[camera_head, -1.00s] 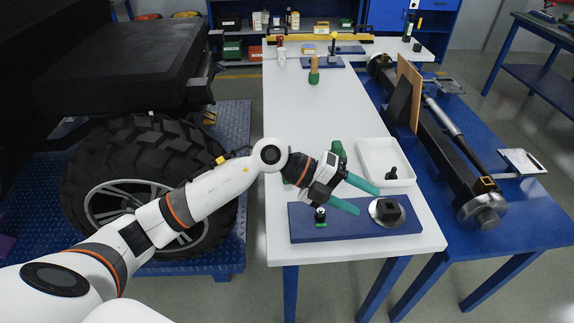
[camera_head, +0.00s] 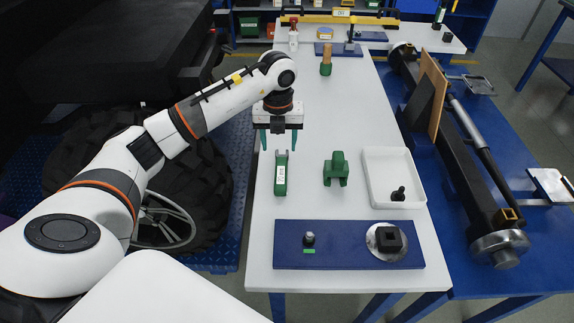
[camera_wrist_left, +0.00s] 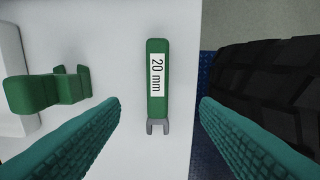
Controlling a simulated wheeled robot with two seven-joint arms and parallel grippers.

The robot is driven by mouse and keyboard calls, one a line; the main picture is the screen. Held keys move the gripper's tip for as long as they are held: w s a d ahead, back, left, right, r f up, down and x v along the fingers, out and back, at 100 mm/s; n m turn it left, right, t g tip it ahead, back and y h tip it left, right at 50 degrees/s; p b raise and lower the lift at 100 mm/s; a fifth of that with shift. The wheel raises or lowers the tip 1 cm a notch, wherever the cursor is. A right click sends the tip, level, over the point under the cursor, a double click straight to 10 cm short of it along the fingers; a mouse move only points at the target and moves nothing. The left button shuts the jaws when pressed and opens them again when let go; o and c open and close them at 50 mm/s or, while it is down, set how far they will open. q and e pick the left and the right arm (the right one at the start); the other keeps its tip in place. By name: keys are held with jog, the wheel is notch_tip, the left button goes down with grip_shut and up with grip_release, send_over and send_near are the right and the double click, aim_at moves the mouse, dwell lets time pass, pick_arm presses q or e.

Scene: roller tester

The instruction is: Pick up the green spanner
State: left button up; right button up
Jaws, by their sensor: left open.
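The green spanner (camera_head: 281,178) lies flat on the white table, left of a green block-like piece. In the left wrist view the spanner (camera_wrist_left: 158,88) has a white "20 mm" label and a grey open jaw at its lower end. My left gripper (camera_head: 279,142) is open and empty, its teal fingers pointing down above the table around the spanner's far end in the head view. In the wrist view the fingers (camera_wrist_left: 160,104) stand on either side of the spanner, apart from it. My right gripper is not in view.
The green piece (camera_head: 336,168) stands beside the spanner. A white tray (camera_head: 412,170) holds a dark part. A blue board (camera_head: 345,253) with a small post and a round metal fixture lies nearer me. A large tyre (camera_head: 205,170) is left of the table.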

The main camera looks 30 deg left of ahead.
aim_at(281, 169)
pick_arm(q)
jog(key=f, duration=0.4)
jog(key=shift+s+p, duration=0.3)
jog(key=shift+w+f, duration=0.1)
jog(key=shift+f, duration=0.2)
jog(key=shift+w+d+f, duration=0.1)
jog(key=shift+f, duration=0.15)
jog(key=f, duration=0.1)
jog(key=f+p, duration=0.1)
jog(key=f, duration=0.2)
jog(key=shift+w+f, duration=0.25)
jog(key=shift+w, duration=0.05)
jog(key=shift+f, duration=0.15)
jog(key=shift+c, duration=0.9)
grip_shut()
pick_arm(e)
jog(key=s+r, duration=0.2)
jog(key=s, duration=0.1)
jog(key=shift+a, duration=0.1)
